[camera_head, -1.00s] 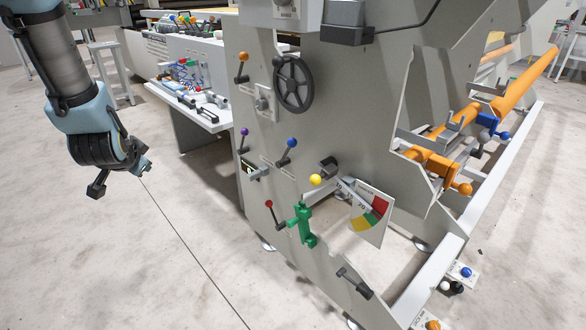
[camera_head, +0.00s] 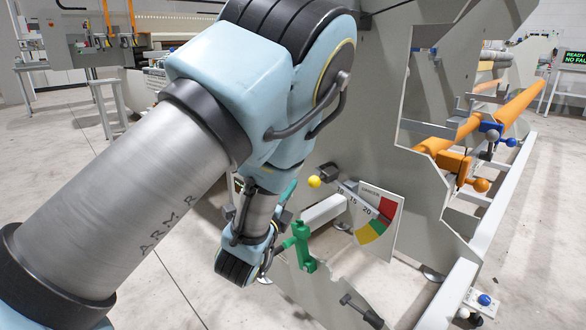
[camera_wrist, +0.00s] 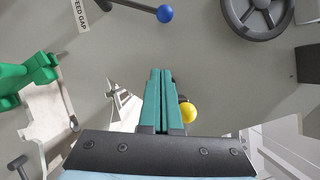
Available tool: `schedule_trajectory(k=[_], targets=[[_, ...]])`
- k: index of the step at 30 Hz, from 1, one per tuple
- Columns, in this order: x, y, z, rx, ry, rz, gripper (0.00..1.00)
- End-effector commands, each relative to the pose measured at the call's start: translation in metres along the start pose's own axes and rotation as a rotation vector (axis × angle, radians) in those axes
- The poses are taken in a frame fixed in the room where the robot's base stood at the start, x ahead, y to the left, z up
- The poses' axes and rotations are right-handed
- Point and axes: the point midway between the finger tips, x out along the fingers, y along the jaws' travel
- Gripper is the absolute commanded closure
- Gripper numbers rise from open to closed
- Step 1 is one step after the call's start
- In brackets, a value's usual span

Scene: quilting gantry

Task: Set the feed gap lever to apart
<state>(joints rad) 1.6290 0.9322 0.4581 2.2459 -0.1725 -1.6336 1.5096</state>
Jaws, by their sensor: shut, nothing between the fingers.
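The feed gap lever, a dark rod with a blue ball knob (camera_wrist: 165,14), shows at the top of the wrist view. It stands out from the grey panel beside a "FEED GAP" label (camera_wrist: 77,15). In the head view my arm hides it. My gripper (camera_wrist: 160,72) has its two teal fingers together, with nothing between them. Their tips lie below the blue knob in the wrist view, apart from it. The teal fingers of my gripper (camera_head: 290,188) also show in the head view, in front of the panel. The lever's far end is cut off.
A yellow knob (camera_wrist: 189,112) lies right of my fingers in the wrist view, and a handwheel (camera_wrist: 258,14) is at upper right. A green fitting (camera_head: 304,246) and a coloured gauge plate (camera_head: 376,222) sit low on the machine. Orange rollers (camera_head: 500,115) lie right.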

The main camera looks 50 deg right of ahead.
Motion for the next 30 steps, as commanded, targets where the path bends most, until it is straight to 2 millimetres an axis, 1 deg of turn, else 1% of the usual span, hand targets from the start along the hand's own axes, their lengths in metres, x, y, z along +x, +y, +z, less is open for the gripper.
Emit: schedule_trajectory(k=[10,14,17,27,29,30], targets=[[0.001,-0.001,-0.001,0.003,0.002,-0.004,1.00],[0.008,-0.001,-0.001,0.002,0.001,-0.004,1.00],[0.022,-0.001,0.000,0.001,0.000,-0.005,1.00],[0.090,-0.001,-0.001,0.001,0.001,-0.006,1.00],[0.102,-0.001,-0.001,0.001,0.001,-0.006,1.00],[0.104,-0.001,0.007,0.002,-0.003,-0.003,1.00]])
